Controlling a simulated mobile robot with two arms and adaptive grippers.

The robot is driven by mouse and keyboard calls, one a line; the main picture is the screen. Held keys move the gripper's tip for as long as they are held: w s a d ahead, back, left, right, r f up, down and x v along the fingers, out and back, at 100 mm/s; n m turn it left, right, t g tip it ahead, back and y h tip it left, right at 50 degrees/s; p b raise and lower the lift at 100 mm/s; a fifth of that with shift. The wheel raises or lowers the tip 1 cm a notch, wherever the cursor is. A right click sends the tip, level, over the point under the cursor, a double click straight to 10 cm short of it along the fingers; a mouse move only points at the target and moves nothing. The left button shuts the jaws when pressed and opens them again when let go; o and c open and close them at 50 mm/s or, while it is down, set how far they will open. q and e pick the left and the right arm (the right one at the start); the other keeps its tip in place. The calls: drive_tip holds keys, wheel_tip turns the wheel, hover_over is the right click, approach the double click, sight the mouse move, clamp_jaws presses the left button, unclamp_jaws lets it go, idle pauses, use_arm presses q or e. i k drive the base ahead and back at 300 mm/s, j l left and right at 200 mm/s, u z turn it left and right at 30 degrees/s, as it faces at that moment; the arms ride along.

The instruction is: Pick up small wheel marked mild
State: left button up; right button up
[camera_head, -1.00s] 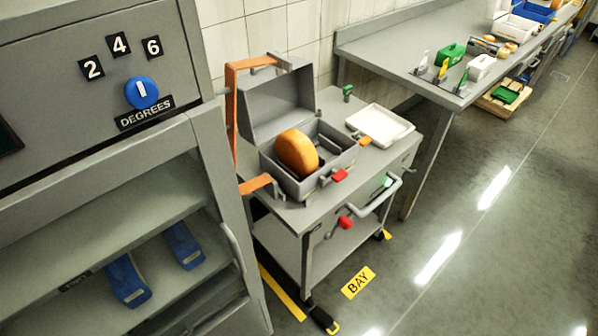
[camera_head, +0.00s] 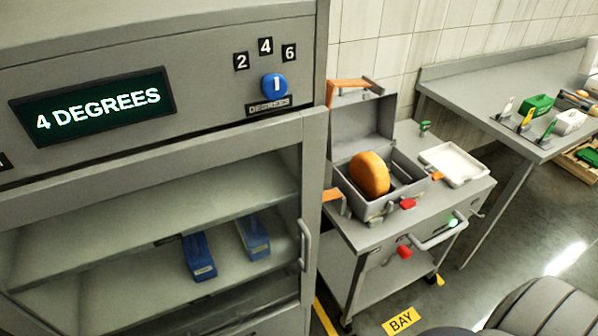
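One orange cheese wheel (camera_head: 370,174) stands on edge in an open grey case (camera_head: 381,208) on a cart. I see no marking on it that I can read. A small orange-brown object (camera_head: 576,100), partly dark, lies on the far bench near the right edge; it is too small to identify. No wheel with a readable "mild" mark shows. Neither of my grippers is in view. A dark grey rounded part of my own body shows at the lower right.
A grey cabinet (camera_head: 150,175) with a "4 DEGREES" display (camera_head: 95,107) and blue dial (camera_head: 274,86) fills the left. Blue holders (camera_head: 199,257) sit on its shelf. The cart (camera_head: 470,190) also carries a white tray (camera_head: 453,164). Floor is clear right of the cart.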

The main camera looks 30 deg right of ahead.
sight(369, 173)
drive_tip(key=u, duration=0.45)
drive_tip(key=l+u, duration=0.1)
drive_tip(key=u, duration=0.75)
drive_tip(key=k+u, duration=0.1)
drive_tip(key=u, duration=0.35)
drive_tip(key=k+l, duration=0.35)
drive_tip(key=k+l+u, duration=0.1)
drive_tip(key=k+l, duration=0.25)
drive_tip(key=k, duration=0.25)
drive_tip(key=k+l, duration=0.3)
drive_tip(key=k, duration=0.2)
drive_tip(key=i+l+u, duration=0.05)
